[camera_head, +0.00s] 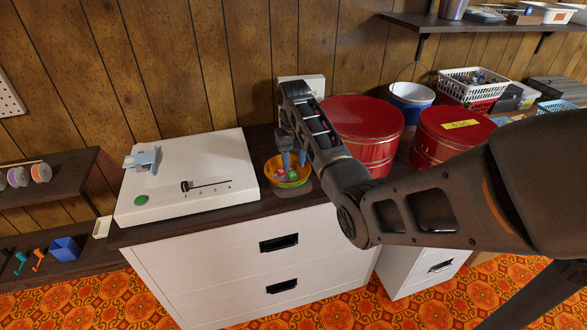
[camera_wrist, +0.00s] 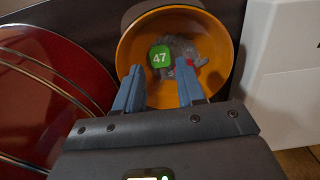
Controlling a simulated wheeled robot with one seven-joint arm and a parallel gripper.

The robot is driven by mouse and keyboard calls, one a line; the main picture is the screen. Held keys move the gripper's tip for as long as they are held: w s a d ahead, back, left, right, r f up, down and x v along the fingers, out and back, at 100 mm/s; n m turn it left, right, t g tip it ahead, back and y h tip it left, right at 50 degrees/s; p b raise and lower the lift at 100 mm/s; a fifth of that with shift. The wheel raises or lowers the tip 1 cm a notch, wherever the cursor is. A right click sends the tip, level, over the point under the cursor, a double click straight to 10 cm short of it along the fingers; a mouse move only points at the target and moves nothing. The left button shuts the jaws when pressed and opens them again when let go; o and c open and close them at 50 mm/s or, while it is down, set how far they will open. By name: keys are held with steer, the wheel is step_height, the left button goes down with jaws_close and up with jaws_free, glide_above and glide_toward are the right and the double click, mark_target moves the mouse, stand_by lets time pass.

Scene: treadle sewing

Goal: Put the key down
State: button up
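A green tag marked 47 (camera_wrist: 160,57) shows in the wrist view inside an orange bowl (camera_wrist: 218,35). A grey, lumpy shape (camera_wrist: 187,47) with a bit of red lies beside it; I cannot make out a key's outline. In the head view the orange bowl (camera_head: 306,183) stands on the dark cabinet top, with green and red bits in it. My gripper (camera_wrist: 158,68) points down into the bowl with its two blue fingers apart. The tag shows between the fingertips, with gaps on both sides. I cannot tell how high the fingertips are above the bowl's floor.
A large red tin (camera_head: 365,125) stands close on the right of the bowl, and a white machine (camera_head: 205,165) on its left. A second red tin (camera_head: 440,140) and a blue-and-white bucket (camera_head: 410,98) stand farther right. A wood-panelled wall is behind.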

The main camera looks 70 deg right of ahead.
mark_target(294, 175)
step_height(294, 175, up, 9)
steer(key=p, duration=0.1)
steer(key=shift+p, duration=0.4)
steer(key=shift+f, duration=0.1)
stand_by(0.3)
